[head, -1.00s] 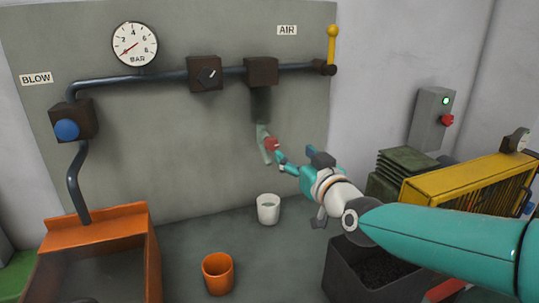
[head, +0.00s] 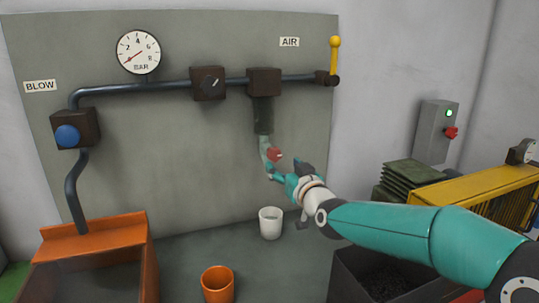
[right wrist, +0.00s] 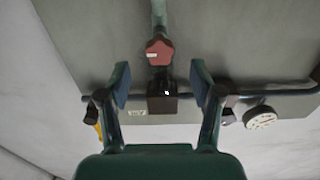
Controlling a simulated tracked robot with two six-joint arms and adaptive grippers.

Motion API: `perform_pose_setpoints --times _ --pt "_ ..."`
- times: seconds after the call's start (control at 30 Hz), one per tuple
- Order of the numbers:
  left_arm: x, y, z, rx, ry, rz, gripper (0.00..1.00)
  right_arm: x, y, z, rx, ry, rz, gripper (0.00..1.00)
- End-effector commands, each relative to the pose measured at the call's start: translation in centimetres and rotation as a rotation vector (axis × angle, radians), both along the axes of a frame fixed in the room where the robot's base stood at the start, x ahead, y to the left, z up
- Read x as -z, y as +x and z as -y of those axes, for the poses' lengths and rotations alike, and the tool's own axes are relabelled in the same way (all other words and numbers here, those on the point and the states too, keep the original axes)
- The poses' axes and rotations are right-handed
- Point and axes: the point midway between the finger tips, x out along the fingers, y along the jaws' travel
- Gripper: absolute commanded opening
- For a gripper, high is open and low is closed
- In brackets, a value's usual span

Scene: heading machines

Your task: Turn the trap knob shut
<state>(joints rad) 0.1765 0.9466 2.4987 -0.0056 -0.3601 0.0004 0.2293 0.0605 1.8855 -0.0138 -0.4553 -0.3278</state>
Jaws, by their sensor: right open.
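The trap knob is a small red lobed knob (head: 274,154) at the lower end of the trap, beside its pale tube. The trap (head: 263,115) hangs as a dark cylinder under a brown block on the wall pipe. My right gripper (head: 272,172) is just below the knob in the head view, partly hidden by its own wrist. In the right wrist view the gripper (right wrist: 160,80) is open and empty, with one finger on each side of the picture. The knob (right wrist: 160,52) shows between and slightly above the fingertips; contact cannot be told. My left gripper is not in view.
A white cup (head: 270,222) stands below the trap, with an orange cup (head: 217,285) nearer. A pressure gauge (head: 138,52), a blue knob (head: 67,135) and a yellow lever (head: 335,55) are along the pipe. A dark bin (head: 352,278) and yellow machine (head: 480,195) stand at right.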

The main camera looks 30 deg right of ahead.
Motion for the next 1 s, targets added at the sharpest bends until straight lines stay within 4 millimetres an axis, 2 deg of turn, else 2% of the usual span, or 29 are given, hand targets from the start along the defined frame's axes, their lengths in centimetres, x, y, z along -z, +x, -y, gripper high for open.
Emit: perform_pose_setpoints --times 0.1,0.33,0.5,0.8,0.87,1.0 --pt "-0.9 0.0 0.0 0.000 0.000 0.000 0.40 -0.1 2.6 0.6 -0.001 0.000 -0.002 0.65" --pt "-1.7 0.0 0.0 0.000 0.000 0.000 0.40 -0.1 6.1 1.5 0.000 0.000 -0.001 0.65" --pt "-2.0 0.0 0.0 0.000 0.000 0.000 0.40 0.0 7.2 1.8 0.000 0.000 0.000 0.65" --pt "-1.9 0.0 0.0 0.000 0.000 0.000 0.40 0.0 7.4 1.8 0.000 0.000 0.001 0.65" --pt "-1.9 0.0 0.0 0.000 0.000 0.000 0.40 0.0 7.4 1.8 0.000 0.000 0.001 0.57" --pt "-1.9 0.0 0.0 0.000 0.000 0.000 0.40 0.0 7.4 1.8 0.000 0.000 0.001 0.33"
